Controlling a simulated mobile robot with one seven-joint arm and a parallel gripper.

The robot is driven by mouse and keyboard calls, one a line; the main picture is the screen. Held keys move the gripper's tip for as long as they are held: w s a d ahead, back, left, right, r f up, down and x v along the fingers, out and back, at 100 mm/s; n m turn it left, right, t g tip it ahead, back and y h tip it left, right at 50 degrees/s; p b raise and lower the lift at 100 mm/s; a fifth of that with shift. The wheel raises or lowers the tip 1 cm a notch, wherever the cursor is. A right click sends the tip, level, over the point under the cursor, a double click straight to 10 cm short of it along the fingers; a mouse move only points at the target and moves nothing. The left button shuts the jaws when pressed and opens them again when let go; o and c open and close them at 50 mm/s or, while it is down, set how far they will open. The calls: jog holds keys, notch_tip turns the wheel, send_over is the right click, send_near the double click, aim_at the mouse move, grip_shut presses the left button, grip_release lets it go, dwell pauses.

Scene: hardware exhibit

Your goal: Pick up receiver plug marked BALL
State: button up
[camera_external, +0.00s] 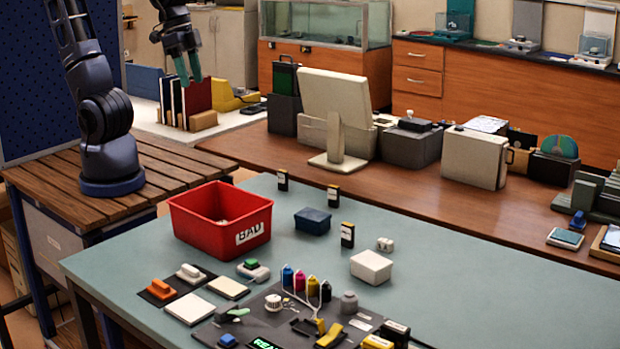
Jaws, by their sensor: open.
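Several small dark upright blocks with pale labels could be receiver plugs. One (283,180) stands at the back of the teal table (450,285), one (333,196) to its right, and one (347,235) nearer the middle. Others (397,332) are at the front edge of the picture, partly cut off. Their lettering is too small to read, so I cannot tell which is marked BALL. My gripper (190,82), with teal fingers, is open and empty. It hangs high at the upper left, well away from these blocks.
A red bin (185,222) labelled BAD stands on the table's left. Near it are a blue box (312,221), a white box (371,267), and a dark mat (255,325) crowded with small parts and coloured bottles. A wooden desk with a monitor (338,105) stands behind. The table's right is clear.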

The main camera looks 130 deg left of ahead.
jog(key=w+a+f+n+g, duration=0.1)
jog(key=w+a+f+n, duration=0.35)
jog(key=a, duration=0.35)
jog(key=n+g, duration=0.2)
jog(key=n, duration=0.7)
send_over(283, 171)
jog(key=f, duration=1.9)
jog(key=shift+s+a+f, duration=0.1)
jog(key=shift+s+f, duration=0.1)
jog(key=shift+f, duration=0.05)
jog(key=shift+a+f, duration=0.15)
jog(key=shift+f, duration=0.1)
notch_tip(283, 171, down, 5)
jog(key=shift+s+r, duration=0.1)
jog(key=shift+w+f, duration=0.2)
jog(key=shift+f, duration=2.7)
jog(key=shift+c, duration=0.2)
jog(key=c, duration=1)
